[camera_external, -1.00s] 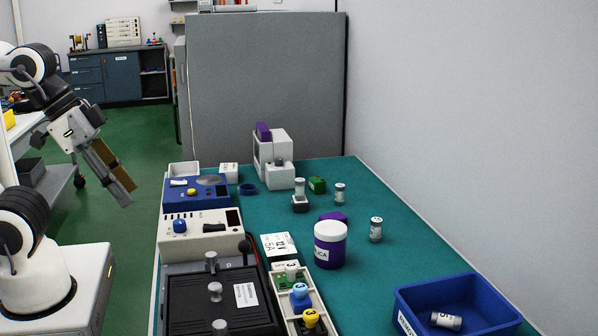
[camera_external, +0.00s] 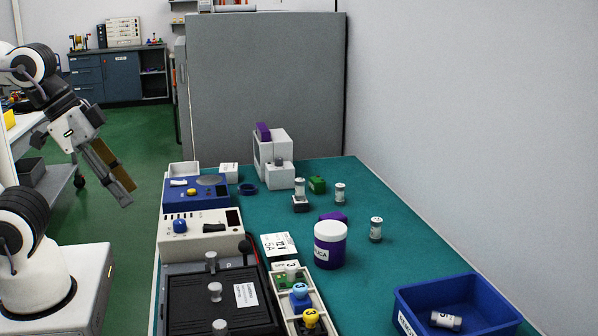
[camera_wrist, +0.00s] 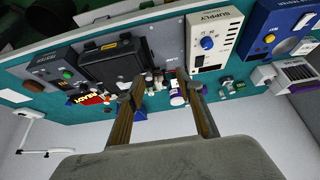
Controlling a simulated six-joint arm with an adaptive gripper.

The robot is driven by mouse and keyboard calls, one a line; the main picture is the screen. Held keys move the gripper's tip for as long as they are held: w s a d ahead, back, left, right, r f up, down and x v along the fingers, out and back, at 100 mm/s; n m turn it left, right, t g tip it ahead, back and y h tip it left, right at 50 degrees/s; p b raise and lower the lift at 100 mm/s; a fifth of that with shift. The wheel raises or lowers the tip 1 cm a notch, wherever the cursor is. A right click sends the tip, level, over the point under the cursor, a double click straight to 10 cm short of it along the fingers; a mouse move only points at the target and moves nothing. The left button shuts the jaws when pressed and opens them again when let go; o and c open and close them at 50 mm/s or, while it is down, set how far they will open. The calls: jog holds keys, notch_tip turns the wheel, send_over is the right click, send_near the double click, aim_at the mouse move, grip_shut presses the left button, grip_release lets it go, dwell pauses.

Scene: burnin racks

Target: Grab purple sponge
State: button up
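A small purple block (camera_external: 333,216), which looks like a sponge, lies on the green bench mat, partly hidden behind the white-lidded purple jar (camera_external: 330,244). A second purple block (camera_external: 263,131) sits on top of the white bench machine (camera_external: 279,173). I cannot tell from texture which one is the sponge. My gripper (camera_external: 127,196) hangs in the air left of the bench, well apart from both blocks. In the wrist view, its two fingers (camera_wrist: 160,86) are spread with nothing held between them.
A blue bin (camera_external: 450,300) holding a cylinder stands at the front right. Small cylinders (camera_external: 376,229) stand near the jar. A supply unit (camera_external: 200,234), a black-lidded box (camera_external: 215,300) and a knob tray (camera_external: 300,300) line the left side. The mat's right middle is mostly clear.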

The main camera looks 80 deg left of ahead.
jog(key=o, duration=0.6)
